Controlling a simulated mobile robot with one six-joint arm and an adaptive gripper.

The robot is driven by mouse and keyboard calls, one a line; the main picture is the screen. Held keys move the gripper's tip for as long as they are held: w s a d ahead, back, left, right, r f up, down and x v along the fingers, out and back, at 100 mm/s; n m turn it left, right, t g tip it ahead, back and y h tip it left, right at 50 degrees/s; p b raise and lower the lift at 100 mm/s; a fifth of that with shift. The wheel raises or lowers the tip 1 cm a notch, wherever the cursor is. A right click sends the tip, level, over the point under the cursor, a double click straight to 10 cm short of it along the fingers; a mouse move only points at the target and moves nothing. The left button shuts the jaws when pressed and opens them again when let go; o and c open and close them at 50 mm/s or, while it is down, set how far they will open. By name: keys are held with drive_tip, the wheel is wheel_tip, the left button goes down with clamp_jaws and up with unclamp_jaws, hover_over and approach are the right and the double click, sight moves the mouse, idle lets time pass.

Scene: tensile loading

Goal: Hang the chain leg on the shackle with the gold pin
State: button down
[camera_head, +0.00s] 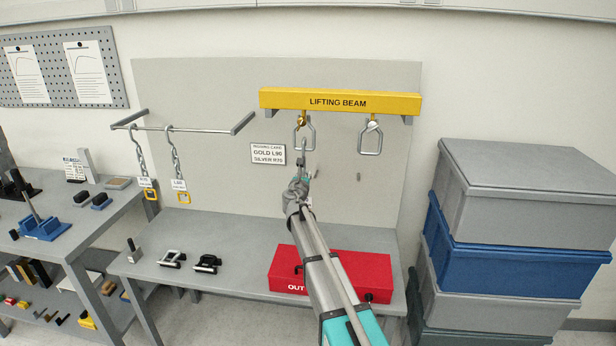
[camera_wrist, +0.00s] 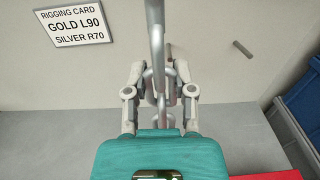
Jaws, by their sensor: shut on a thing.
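A yellow lifting beam (camera_head: 340,102) carries two silver shackles. The left shackle (camera_head: 312,136) has a gold pin (camera_head: 302,120); the right shackle (camera_head: 362,142) has a silver pin (camera_head: 373,125). My gripper (camera_head: 300,182) is just below the left shackle. In the wrist view, its fingers (camera_wrist: 159,82) are shut on a silver chain leg (camera_wrist: 160,100). A thick silver bar (camera_wrist: 156,28) rises above the fingers. I cannot tell whether the held chain's top passes through or only overlaps the shackle. The chain's lower end is hidden behind my gripper and arm.
Two other chain legs (camera_head: 138,156) (camera_head: 174,156) with tags and yellow ends hang from the rail (camera_head: 185,130) at left. A rigging card (camera_head: 268,154) reads GOLD L90, SILVER R70. A red box (camera_head: 375,270) lies below my arm. Stacked bins (camera_head: 520,215) stand at right.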

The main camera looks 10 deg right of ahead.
drive_tip(key=shift+f+b, duration=0.85)
drive_tip(key=shift+f, duration=0.15)
drive_tip(key=shift+c, duration=1.9)
unclamp_jaws()
